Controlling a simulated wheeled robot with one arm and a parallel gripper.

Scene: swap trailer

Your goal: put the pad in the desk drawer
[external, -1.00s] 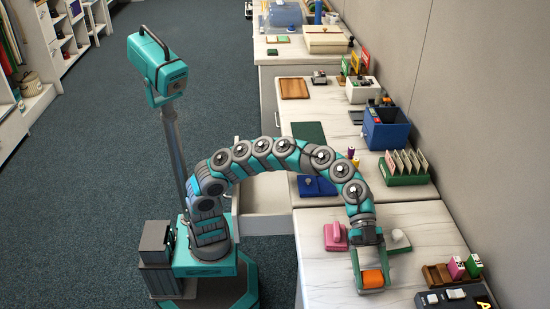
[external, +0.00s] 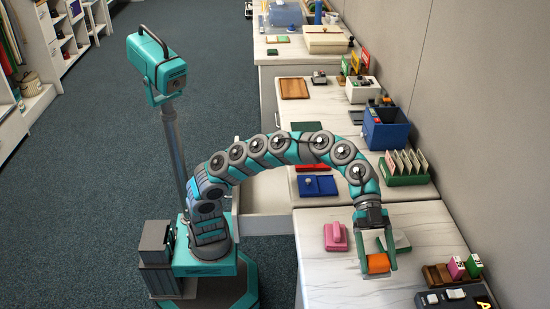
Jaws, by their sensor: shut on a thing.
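My gripper (external: 377,266) is at the front right, over the near white desk. A desk drawer (external: 262,202) stands open on the left side of the desks, behind my arm's arch. Its pale inside shows partly and the arm hides some of it. The gripper is well to the right of the drawer and nearer the camera.
A pink block-shaped thing (external: 335,237) lies left of the gripper. A green thing with a pale knob (external: 400,238) is just behind it. A blue thing with a knob (external: 317,186) lies farther back. A wooden holder (external: 437,274) and dark device (external: 452,299) stand at right.

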